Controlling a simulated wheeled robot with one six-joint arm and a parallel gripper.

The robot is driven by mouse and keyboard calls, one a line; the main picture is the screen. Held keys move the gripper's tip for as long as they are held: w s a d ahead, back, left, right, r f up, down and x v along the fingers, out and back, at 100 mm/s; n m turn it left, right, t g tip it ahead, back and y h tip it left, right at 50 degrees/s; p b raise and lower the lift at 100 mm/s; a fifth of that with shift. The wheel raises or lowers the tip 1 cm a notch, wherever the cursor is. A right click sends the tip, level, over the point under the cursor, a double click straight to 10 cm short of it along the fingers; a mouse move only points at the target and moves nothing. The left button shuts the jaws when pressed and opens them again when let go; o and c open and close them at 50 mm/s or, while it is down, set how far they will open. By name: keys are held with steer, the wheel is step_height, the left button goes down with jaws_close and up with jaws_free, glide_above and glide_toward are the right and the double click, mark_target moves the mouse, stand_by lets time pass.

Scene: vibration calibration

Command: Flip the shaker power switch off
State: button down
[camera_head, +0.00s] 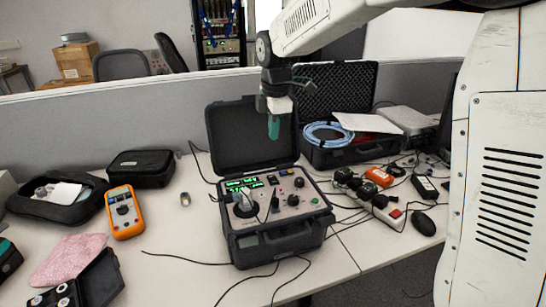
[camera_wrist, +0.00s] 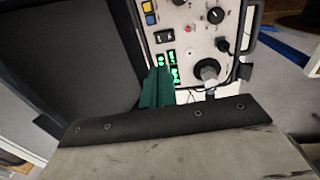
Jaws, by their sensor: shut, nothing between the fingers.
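The shaker unit is an open black case (camera_head: 275,245) on the table, its grey panel facing up. The panel carries green displays (camera_head: 240,184), knobs and a grey cylinder (camera_head: 245,204). In the wrist view, a black rocker-like switch (camera_wrist: 164,36) sits beside the green displays (camera_wrist: 174,66); I cannot tell whether it is the power switch or which way it is set. My gripper (camera_head: 274,128) has teal fingers, points down and is shut and empty. It hangs above the panel, in front of the raised lid, apart from the case. Its fingers (camera_wrist: 155,88) cover part of the panel in the wrist view.
The raised lid (camera_head: 238,135) stands behind the panel. An open case with a blue cable coil (camera_head: 328,133) is behind right. A power strip (camera_head: 380,207) and mouse (camera_head: 423,223) lie right. An orange multimeter (camera_head: 124,211) is left. Loose cables cross the table front.

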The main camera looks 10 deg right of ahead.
mark_target(271, 177)
steer(key=f, duration=0.4)
steer(key=w+f, duration=0.1)
steer(key=f, duration=0.9)
steer(key=shift+w, duration=0.35)
steer(key=shift+a, duration=0.1)
